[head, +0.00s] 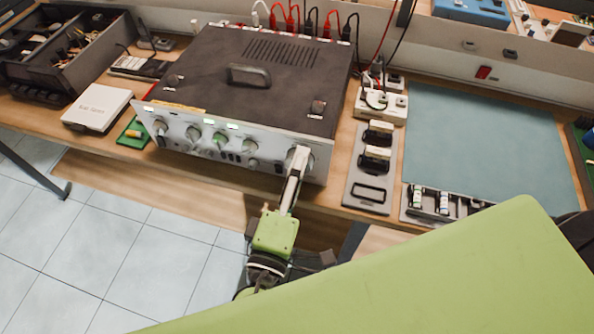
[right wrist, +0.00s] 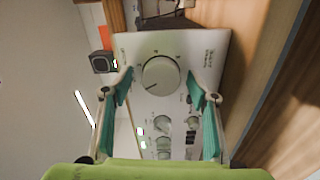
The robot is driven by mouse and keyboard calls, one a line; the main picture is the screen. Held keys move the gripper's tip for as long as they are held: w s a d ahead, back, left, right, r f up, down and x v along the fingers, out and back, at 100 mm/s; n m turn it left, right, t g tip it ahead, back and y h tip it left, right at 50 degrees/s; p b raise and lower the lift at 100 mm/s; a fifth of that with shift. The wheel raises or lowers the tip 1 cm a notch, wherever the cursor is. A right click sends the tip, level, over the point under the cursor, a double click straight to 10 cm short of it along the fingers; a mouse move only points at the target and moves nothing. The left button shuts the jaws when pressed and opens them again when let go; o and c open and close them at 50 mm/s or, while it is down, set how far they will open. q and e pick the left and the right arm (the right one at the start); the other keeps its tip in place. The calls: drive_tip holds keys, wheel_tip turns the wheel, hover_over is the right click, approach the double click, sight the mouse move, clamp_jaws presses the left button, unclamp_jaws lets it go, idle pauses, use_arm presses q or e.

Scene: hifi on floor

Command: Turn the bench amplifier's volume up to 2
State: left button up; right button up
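The bench amplifier (head: 190,65) is a dark-topped box with a pale front panel of knobs and small lit displays. It stands on the wooden bench, its front facing me. The large round volume knob (right wrist: 161,75) is at the panel's right end; in the head view my gripper mostly covers it. My right gripper (head: 297,160) is at that knob. In the right wrist view its two teal-padded fingers (right wrist: 159,84) are spread on either side of the knob, with gaps showing. The scale numbers around the knob are too small to read. My left gripper is not in view.
Smaller knobs (right wrist: 163,124) sit beside the volume knob. A grey tray (head: 370,192) and a power strip (head: 383,102) are right of the amplifier, then a blue-green mat (head: 485,135) with bare room. A white box (head: 97,107) stands left. Red and black cables rise behind the amplifier.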

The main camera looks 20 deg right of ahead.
drive_tip(key=v, duration=0.7)
drive_tip(key=shift+s+a, duration=0.15)
drive_tip(key=shift+s, duration=0.05)
idle(0.5)
